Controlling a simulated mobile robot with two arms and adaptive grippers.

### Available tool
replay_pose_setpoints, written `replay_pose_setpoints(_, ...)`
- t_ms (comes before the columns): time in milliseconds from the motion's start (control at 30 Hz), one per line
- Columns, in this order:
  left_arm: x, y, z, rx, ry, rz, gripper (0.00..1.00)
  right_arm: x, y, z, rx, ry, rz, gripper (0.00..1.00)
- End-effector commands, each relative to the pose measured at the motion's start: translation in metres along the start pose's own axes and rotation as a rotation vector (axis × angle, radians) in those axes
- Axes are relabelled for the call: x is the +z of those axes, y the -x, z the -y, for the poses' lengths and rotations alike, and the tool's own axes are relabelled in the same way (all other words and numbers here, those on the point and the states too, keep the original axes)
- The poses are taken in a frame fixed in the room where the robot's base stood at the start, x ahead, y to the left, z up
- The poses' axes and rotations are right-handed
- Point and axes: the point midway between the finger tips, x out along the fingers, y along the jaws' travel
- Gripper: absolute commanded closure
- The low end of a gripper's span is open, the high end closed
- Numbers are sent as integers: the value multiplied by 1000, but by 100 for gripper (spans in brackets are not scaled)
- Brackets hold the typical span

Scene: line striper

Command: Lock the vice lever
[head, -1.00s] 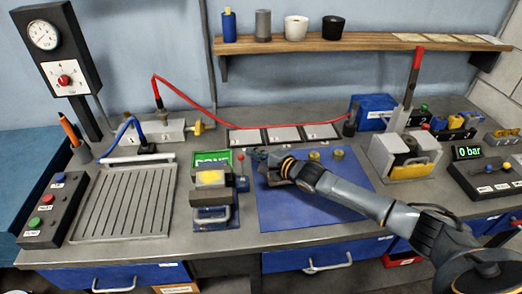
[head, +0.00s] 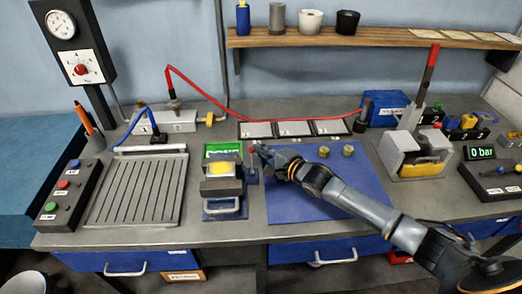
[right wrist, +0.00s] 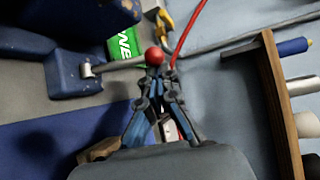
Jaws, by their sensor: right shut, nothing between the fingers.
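The vice (head: 224,207) is a blue body with a metal handle in front and a yellow block (head: 224,170) on top. Its lever (head: 252,176) is a thin rod on the right side, standing up and ending in a red ball. In the right wrist view the lever (right wrist: 118,65) runs from the blue vice (right wrist: 75,78) to the red ball (right wrist: 155,56). My right gripper (head: 262,151) is shut and empty beside the lever's ball. In the right wrist view its fingertips (right wrist: 160,82) are close to the ball; I cannot tell whether they touch. My left gripper is out of view.
A blue mat (head: 330,195) with two small brass parts lies under my right arm. A green sign (head: 222,151) stands behind the vice. A grooved tray (head: 138,190) is to the left, and a red hose (head: 270,118) runs behind.

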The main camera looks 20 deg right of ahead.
Motion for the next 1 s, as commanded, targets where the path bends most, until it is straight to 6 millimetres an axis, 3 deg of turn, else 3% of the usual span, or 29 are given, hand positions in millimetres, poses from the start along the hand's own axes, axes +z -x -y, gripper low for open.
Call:
replay_pose_setpoints(567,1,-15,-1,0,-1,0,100,5,6,-1,-94,70,0,100)
replay_pose_setpoints(1000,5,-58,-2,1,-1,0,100,20,26,-5,-371,284,0,100)
